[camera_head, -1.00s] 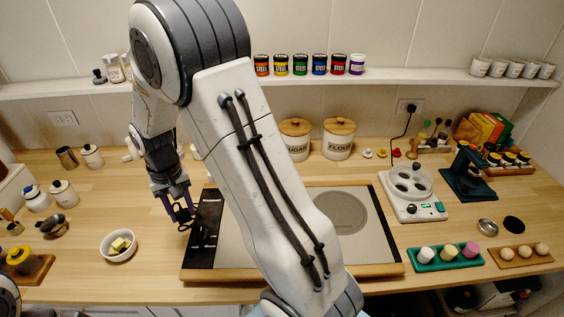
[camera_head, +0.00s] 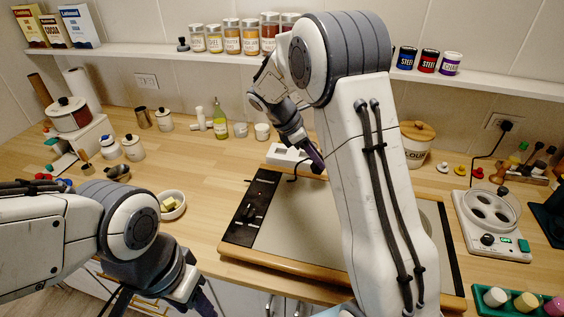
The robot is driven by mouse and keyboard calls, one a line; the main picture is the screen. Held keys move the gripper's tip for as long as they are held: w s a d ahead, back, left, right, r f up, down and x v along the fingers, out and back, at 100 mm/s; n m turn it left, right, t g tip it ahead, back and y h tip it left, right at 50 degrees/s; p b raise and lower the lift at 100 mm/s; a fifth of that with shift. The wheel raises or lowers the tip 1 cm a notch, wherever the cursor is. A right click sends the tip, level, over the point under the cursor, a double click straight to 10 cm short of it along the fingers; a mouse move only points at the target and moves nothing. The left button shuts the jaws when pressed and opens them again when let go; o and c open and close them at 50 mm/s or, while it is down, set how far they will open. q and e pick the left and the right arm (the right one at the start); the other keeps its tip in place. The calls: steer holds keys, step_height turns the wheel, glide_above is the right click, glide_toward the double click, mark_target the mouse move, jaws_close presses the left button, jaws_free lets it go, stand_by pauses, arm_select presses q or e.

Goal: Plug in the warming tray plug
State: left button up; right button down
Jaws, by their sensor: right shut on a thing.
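The warming tray (camera_head: 241,206) lies on the wooden counter, with a black control panel on its left side and a wooden front edge. My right gripper (camera_head: 316,166) is above its back edge, shut on what seems to be the black plug, which is mostly hidden by the fingers. A dark cord (camera_head: 292,179) hangs in a curve beside the gripper, over the tray. One wall outlet (camera_head: 147,80) at the back left looks empty. Another outlet (camera_head: 499,122) at the right has a black plug in it. My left gripper (camera_head: 202,303) is low at the bottom edge, partly cut off.
A white device (camera_head: 286,154) sits behind the tray, close to my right gripper. A green bottle (camera_head: 220,120) and canisters stand along the back wall. A bowl (camera_head: 172,204) is left of the tray. An egg cooker (camera_head: 490,222) stands at the right. My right arm hides much of the tray.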

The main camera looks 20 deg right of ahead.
arm_select(q)
step_height(320, 180, down, 4)
steer(key=b, duration=0.4)
arm_select(e)
steer(key=w+a+f+n+t+p, duration=0.1)
steer(key=w+n+t, duration=0.2)
steer(key=w+n, duration=0.1)
steer(key=w+a+f+n+t+p, duration=0.1)
steer(key=w+a+f+n+t, duration=0.1)
steer(key=w+n+t, duration=0.2)
steer(key=w+a+f+n+t+p, duration=0.1)
steer(key=w+n+t, duration=0.3)
steer(key=w, duration=0.5)
steer(key=shift+a+f+n+p, duration=0.15)
steer(key=shift+f+n+p, duration=0.25)
steer(key=shift+n, duration=0.3)
step_height(320, 180, down, 4)
steer(key=shift+w+r+p, duration=0.1)
steer(key=shift+r+p, duration=0.05)
steer(key=shift+p, duration=0.2)
arm_select(q)
step_height(320, 180, up, 4)
steer(key=shift+f, duration=0.1)
steer(key=shift+f, duration=0.1)
arm_select(e)
steer(key=shift+f, duration=0.2)
steer(key=shift+c, duration=2.3)
jaws_free()
steer(key=shift+r, duration=0.1)
